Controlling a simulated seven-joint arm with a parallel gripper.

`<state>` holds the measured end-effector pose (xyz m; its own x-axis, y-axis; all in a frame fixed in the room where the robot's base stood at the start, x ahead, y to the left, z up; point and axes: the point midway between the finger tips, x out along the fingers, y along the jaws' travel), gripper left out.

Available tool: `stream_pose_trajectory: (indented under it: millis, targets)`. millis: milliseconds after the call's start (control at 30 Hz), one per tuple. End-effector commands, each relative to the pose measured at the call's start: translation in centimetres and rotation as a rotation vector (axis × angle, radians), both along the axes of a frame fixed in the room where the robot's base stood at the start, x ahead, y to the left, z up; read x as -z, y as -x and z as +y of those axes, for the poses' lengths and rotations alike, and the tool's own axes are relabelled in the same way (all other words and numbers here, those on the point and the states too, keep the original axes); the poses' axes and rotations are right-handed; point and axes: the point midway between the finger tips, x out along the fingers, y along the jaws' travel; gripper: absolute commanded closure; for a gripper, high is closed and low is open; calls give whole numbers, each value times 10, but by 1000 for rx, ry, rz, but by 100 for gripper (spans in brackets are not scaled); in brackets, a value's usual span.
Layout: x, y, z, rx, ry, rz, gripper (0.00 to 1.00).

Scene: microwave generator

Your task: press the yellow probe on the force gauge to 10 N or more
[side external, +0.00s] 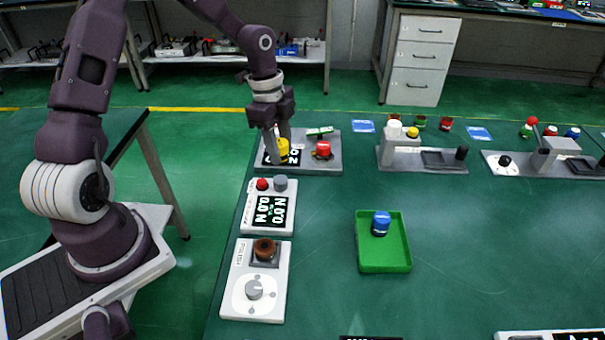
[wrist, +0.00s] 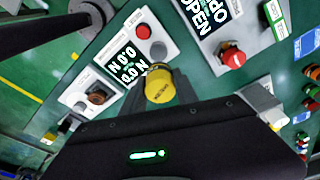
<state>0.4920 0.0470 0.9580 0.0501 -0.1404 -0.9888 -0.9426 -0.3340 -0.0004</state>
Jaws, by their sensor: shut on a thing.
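My gripper (side external: 283,135) is shut on the yellow probe (side external: 283,150). In the wrist view the yellow probe (wrist: 158,84) sits between the two fingers. In the side view it hangs in front of the back panel with the "OPEN" display; its exact height is hard to tell. The force gauge (side external: 268,207) is a white box nearer the camera, with a black display reading 0.0 N, a red button (side external: 262,184) and a grey round pad (side external: 280,184). The gauge display (wrist: 124,62) also reads 0.0 N in the wrist view. The probe appears apart from the grey pad.
The back panel (side external: 330,163) carries a red button (side external: 323,150). A white box with a brown knob and grey dial (side external: 254,289) is in front of the gauge. A green tray (side external: 398,258) holds a blue-capped object (side external: 381,222). Grey fixtures (side external: 440,160) stand right. Bench around the tray is clear.

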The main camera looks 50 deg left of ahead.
Motion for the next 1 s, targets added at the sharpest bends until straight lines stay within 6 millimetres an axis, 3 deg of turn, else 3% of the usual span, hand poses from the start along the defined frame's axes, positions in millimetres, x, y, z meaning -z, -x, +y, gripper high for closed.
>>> stream_pose_trajectory:
  millis: [100,533,1000]
  targets:
    - [4,0,8,-14,1,1,100]
    - [54,0,6,-12,2,1,100]
    - [59,0,6,-12,1,-1,100]
